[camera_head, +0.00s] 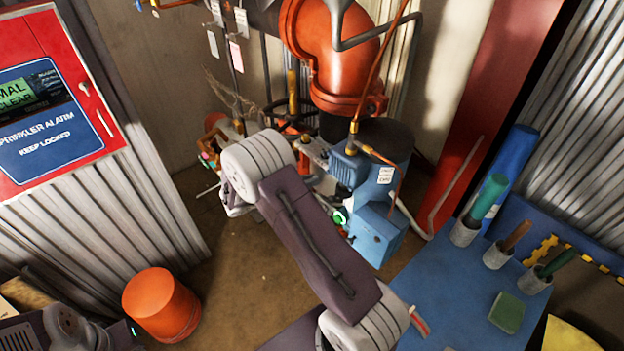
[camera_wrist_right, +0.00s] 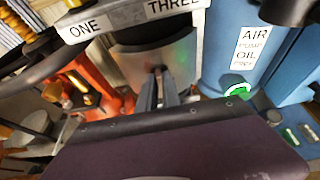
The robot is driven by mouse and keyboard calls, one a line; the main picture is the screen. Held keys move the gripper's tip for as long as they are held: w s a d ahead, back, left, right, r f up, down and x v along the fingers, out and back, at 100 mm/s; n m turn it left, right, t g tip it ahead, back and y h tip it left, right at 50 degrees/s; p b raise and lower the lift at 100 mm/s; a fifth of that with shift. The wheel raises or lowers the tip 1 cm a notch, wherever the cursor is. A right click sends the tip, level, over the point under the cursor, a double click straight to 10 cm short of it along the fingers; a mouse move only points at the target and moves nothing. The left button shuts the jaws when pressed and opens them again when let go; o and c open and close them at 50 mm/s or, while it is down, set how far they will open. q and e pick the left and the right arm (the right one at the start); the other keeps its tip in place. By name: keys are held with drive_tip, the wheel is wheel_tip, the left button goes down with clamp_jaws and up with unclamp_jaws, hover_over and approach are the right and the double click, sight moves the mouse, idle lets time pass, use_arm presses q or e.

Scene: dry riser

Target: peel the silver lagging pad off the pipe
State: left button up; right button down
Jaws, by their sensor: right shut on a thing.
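I cannot tell whether any edge of the pad is lifted. My left gripper is not in view.
A blue pump unit (camera_head: 375,235) stands right beside my right arm, with thin copper lines above it. A large orange pipe elbow (camera_head: 335,50) is behind. An orange bucket (camera_head: 162,305) is on the floor at left. A blue bench (camera_head: 450,300) with tool cups is at right.

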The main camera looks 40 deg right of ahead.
drive_tip(key=a+p, duration=0.1)
drive_tip(key=a, duration=0.7)
drive_tip(key=shift+s+a, duration=0.15)
drive_tip(key=shift+s, duration=0.2)
drive_tip(key=s+a+n+t+y, duration=0.15)
drive_tip(key=a+n+t, duration=0.25)
drive_tip(key=a, duration=0.5)
drive_tip(key=s+a+f+n+t+y+p, duration=0.1)
drive_tip(key=s+f+n+t, duration=0.1)
drive_tip(key=s+f+t, duration=0.1)
drive_tip(key=shift+s+a+f+n, duration=0.35)
drive_tip(key=shift+s+f, duration=0.1)
drive_tip(key=shift+s, duration=0.85)
